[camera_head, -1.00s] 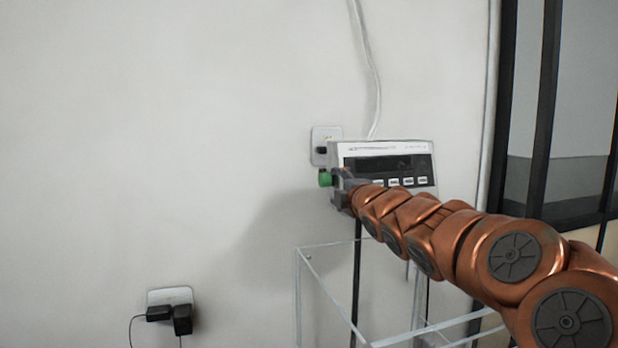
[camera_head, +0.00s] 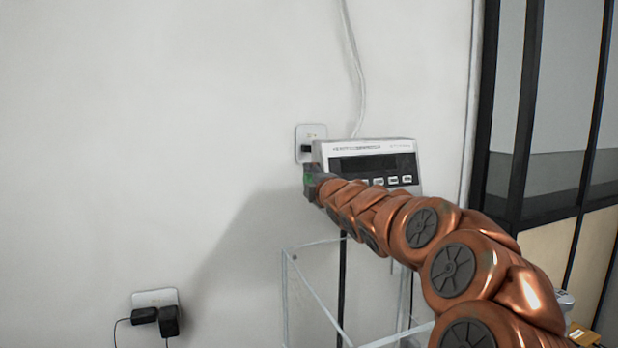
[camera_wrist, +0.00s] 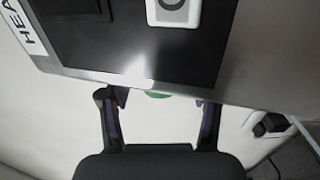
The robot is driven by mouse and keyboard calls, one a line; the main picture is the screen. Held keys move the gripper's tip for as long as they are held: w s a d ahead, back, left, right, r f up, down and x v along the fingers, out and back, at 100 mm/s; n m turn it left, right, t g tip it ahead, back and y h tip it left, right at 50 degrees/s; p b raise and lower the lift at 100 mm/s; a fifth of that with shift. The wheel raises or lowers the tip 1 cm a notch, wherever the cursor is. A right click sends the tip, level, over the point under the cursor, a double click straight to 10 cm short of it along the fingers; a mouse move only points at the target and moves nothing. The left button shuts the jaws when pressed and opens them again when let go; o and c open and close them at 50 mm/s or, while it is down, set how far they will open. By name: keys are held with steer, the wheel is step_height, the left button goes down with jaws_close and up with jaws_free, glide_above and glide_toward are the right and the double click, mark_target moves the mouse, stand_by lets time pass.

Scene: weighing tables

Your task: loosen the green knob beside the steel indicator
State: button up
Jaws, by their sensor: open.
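The steel indicator (camera_head: 366,149) is a grey box with a dark display and light buttons, on a post against the wall. In the wrist view its dark face (camera_wrist: 150,45) fills the top of the picture. A thin part of the green knob (camera_wrist: 158,95) shows past the indicator's edge, between my fingers; most of it is hidden. In the head view only a speck of green shows at my gripper (camera_head: 310,184), which is at the indicator's left side. In the wrist view my gripper (camera_wrist: 158,100) is open, one finger on each side of the knob, with visible gaps.
A wall socket (camera_head: 310,140) with a black plug is just left of the indicator. A clear-walled frame (camera_head: 286,285) stands below. A second socket (camera_head: 155,298) with black adapters is at lower left. Dark-framed glass panels are at the right.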

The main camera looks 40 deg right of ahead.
steer(key=shift+w, duration=0.4)
steer(key=shift+c, duration=0.2)
steer(key=c, duration=1.1)
steer(key=shift+c, duration=0.2)
steer(key=shift+r, duration=0.1)
steer(key=shift+g+y, duration=0.4)
steer(key=shift+g, duration=0.6)
steer(key=shift+d+g, duration=0.1)
steer(key=shift+g, duration=1.2)
steer(key=shift+g+y, duration=0.3)
steer(key=shift+g, duration=0.1)
steer(key=shift+f+g+y, duration=0.2)
steer(key=shift+g+y, duration=0.1)
steer(key=shift+g, duration=0.7)
